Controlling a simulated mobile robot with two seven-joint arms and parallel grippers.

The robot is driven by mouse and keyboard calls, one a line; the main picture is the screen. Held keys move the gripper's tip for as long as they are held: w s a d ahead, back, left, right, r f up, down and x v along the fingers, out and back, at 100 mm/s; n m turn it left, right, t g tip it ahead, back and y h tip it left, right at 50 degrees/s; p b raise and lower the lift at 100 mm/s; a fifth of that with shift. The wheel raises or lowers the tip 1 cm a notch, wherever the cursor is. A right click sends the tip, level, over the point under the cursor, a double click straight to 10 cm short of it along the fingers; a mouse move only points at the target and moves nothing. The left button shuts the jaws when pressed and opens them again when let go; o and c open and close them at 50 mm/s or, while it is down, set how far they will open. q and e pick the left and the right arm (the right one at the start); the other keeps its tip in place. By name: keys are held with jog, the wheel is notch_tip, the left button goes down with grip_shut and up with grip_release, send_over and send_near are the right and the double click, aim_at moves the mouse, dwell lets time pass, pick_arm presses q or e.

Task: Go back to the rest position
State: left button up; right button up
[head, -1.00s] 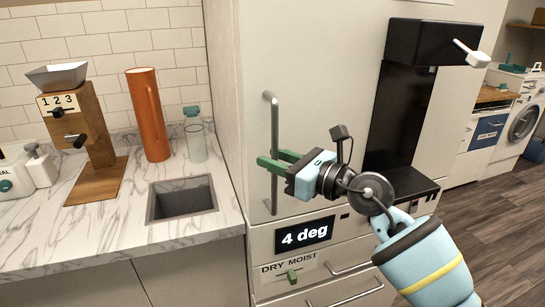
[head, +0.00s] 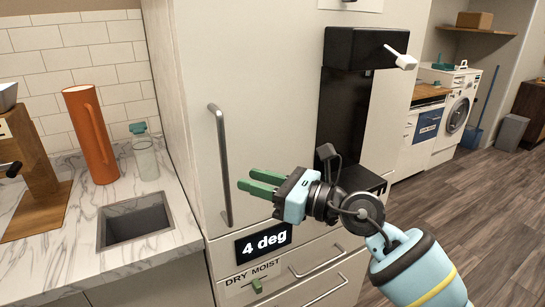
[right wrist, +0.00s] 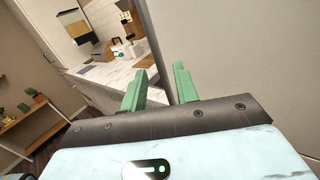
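My right gripper (head: 247,181) is in front of the tall white cabinet (head: 270,100), just right of its vertical grey handle (head: 220,165) in the picture. Its two green fingers are apart with nothing between them. A narrow gap shows between the fingertips and the handle in the head view. The right wrist view also shows the open fingers (right wrist: 161,70), with the cabinet edge behind them. My left gripper is in neither view.
Left is a marble counter (head: 70,260) with a sink (head: 135,223), an orange jug (head: 92,135) and a clear bottle (head: 145,155). A black dispenser (head: 345,115) stands out behind my right arm. Open wooden floor (head: 470,210) lies at the right.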

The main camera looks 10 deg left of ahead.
jog(key=s+d+f+n+t+h+p, duration=0.1)
jog(key=s+d+f+n+t+h, duration=0.3)
jog(key=d+f+n, duration=0.5)
jog(key=s+d+f+n+t+h+p, duration=0.1)
jog(key=s+d+f+n+t+h, duration=0.35)
jog(key=f+n, duration=0.8)
jog(key=s+d+f+n+t+h, duration=0.1)
jog(key=s+d+f+n+h, duration=0.3)
jog(key=s+d+f+n, duration=0.6)
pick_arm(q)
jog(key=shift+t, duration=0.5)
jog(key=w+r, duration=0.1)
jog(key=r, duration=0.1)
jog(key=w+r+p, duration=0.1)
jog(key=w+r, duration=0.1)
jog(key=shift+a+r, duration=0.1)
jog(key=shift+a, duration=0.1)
pick_arm(e)
jog(key=s+d+f+m+g+h, duration=0.1)
jog(key=s+d+f+m+g, duration=0.1)
jog(key=s+f, duration=0.4)
jog(key=s+d+f+m+g+h, duration=0.2)
jog(key=s+d+f+m+g, duration=0.1)
jog(key=s, duration=1)
notch_tip(320, 180, down, 4)
jog(key=shift+d+r+m+g, duration=0.2)
jog(key=shift+m+g, duration=0.45)
jog(key=shift+m, duration=0.4)
jog(key=shift+w, duration=0.1)
